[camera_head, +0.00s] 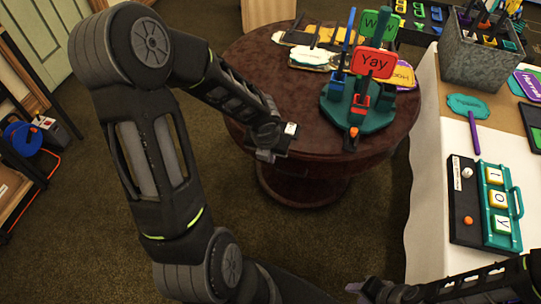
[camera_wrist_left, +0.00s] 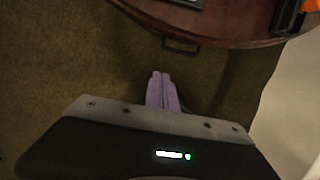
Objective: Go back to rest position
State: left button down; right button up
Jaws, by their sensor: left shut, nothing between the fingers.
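My left arm comes in from the left and bends at a high elbow. My left gripper (camera_head: 262,156) hangs by the near left edge of the round dark red table. In the left wrist view its pale purple fingers (camera_wrist_left: 161,88) are together and hold nothing, with brown carpet behind them. My right gripper (camera_head: 365,289) shows at the bottom, left of the white-covered table's near end.
The round table (camera_head: 250,62) bears a teal stand (camera_head: 380,118) with a red "Yay" sign (camera_head: 373,62). The white-covered table (camera_head: 432,150) on the right holds a teal-and-black letter-tile tray (camera_head: 466,215) and a grey bin (camera_head: 478,60). Carpet (camera_head: 330,230) between is clear.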

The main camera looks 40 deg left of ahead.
dwell(0.5)
pick_arm(q)
jog(key=d+f+n+t+h, duration=0.1)
jog(key=d+f+n+h, duration=0.15)
jog(key=d+n, duration=0.85)
jog(key=d+f+n+h, duration=0.2)
jog(key=d+f+n, duration=0.25)
jog(key=n, duration=1.15)
jog(key=s+d+f+n+g, duration=0.3)
jog(key=s+d+f+n, duration=0.4)
jog(key=s, duration=0.7)
notch_tip(320, 180, down, 2)
jog(key=d, duration=0.3)
jog(key=shift+f+h, duration=0.15)
jog(key=shift+h, duration=0.2)
